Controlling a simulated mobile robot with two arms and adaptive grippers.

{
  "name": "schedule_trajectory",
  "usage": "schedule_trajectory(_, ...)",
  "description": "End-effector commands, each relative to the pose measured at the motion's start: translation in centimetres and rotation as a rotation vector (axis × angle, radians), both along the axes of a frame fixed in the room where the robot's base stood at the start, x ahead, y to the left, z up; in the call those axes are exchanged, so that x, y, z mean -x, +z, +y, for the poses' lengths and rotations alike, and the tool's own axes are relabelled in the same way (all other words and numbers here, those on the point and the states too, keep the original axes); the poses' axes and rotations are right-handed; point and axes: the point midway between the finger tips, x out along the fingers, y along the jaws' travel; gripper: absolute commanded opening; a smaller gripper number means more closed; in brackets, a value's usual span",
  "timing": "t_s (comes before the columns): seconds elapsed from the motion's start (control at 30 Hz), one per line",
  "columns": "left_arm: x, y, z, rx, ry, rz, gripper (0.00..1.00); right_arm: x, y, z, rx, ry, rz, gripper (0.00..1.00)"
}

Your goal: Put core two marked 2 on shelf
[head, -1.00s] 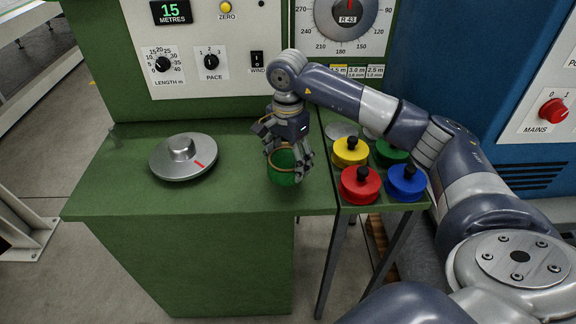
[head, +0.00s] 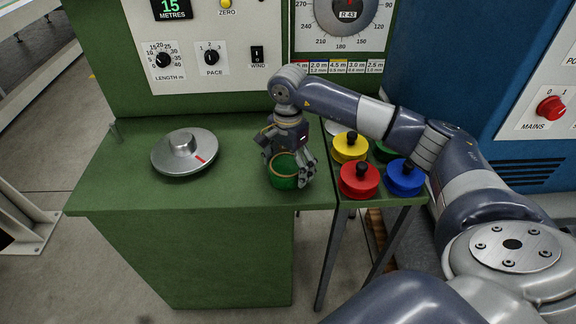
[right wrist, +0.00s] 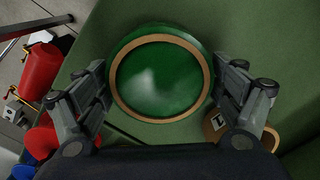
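A green round cup-like piece with a tan rim (head: 284,183) stands on the green bench top. My right gripper (head: 290,163) is over it with a finger on each side. In the right wrist view the green piece (right wrist: 160,75) lies between the widely parted fingertips (right wrist: 160,82), very close to both; firm contact cannot be told. A tan ring-shaped core (right wrist: 214,125) with a small marked label stands beside the right finger; its mark is not clearly readable. It is mostly hidden behind my gripper in the head view. No shelf is clearly identifiable. My left gripper is out of view.
A silver disc with a red mark (head: 184,157) lies on the bench (head: 110,185) at left. Yellow (head: 350,150), red (head: 359,182), blue (head: 404,180) and green knobbed pieces crowd the right side stand. A control panel (head: 220,85) rises behind. The bench front left is clear.

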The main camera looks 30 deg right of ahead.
Motion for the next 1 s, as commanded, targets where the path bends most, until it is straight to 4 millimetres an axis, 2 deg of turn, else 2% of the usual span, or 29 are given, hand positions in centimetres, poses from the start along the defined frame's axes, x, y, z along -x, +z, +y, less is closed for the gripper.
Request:
schedule_trajectory(0.3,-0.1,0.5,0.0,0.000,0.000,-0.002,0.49,0.0,0.5,0.0,0.000,0.000,0.000,0.88)
schedule_trajectory(0.37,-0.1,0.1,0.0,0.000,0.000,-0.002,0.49,-0.1,0.9,0.0,-0.001,0.000,-0.003,0.88)
schedule_trajectory(0.8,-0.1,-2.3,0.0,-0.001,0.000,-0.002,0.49,-0.1,9.7,0.0,-0.001,0.000,-0.005,0.88)
schedule_trajectory(1.0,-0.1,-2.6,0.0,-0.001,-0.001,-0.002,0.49,-0.1,11.9,0.0,0.000,-0.001,-0.001,0.88)
